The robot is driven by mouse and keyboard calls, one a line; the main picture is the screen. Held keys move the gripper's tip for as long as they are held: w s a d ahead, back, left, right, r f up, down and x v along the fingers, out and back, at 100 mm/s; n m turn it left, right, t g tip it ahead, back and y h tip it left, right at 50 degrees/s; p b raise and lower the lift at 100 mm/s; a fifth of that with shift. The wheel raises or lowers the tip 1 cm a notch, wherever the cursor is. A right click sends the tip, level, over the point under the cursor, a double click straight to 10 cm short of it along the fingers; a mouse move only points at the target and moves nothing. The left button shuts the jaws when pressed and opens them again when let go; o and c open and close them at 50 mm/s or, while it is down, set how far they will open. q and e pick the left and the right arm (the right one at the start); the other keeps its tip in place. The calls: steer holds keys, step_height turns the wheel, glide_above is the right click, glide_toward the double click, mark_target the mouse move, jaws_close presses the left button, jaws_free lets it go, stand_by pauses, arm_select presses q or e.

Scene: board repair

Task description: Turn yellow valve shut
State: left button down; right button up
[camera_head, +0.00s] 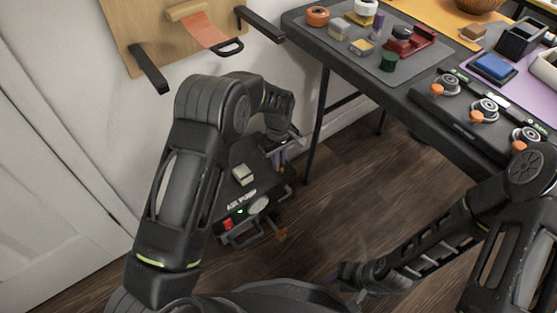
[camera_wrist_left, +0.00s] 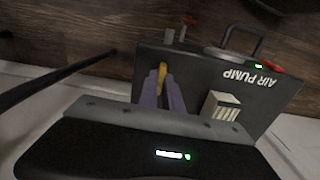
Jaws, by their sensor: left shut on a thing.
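The black air pump box (camera_head: 262,181) sits low by the wall, left of the table. Its lettering reads AIR PUMP, and it also shows in the left wrist view (camera_wrist_left: 203,74). My left gripper (camera_wrist_left: 164,88) reaches the pump; its two purple fingers are closed around a narrow yellow valve handle (camera_wrist_left: 162,74). Only the handle's tip shows between the fingers. In the head view my left gripper (camera_head: 282,159) is small and partly hidden by my wrist, and the valve cannot be made out. My right gripper (camera_head: 352,277) hangs low over the floor, dark and unclear.
The pump carries a beige block (camera_head: 243,174), a red part (camera_head: 227,224), a round gauge (camera_head: 258,205) and an orange-red handle (camera_head: 281,233). The black table (camera_head: 300,26) with several tools stands at the right. A wooden wall panel (camera_head: 150,38) hangs above. Floor between pump and table is clear.

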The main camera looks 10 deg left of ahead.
arm_select(q)
steer(key=shift+m, duration=0.4)
steer(key=m, duration=0.3)
steer(key=shift+m+p, duration=0.35)
steer(key=shift+m, duration=0.05)
steer(key=m, duration=0.4)
steer(key=shift+m, duration=0.3)
steer(key=m, duration=0.8)
steer(key=shift+m+p, duration=0.3)
steer(key=shift+s, duration=0.1)
steer(key=c, duration=1.5)
jaws_free()
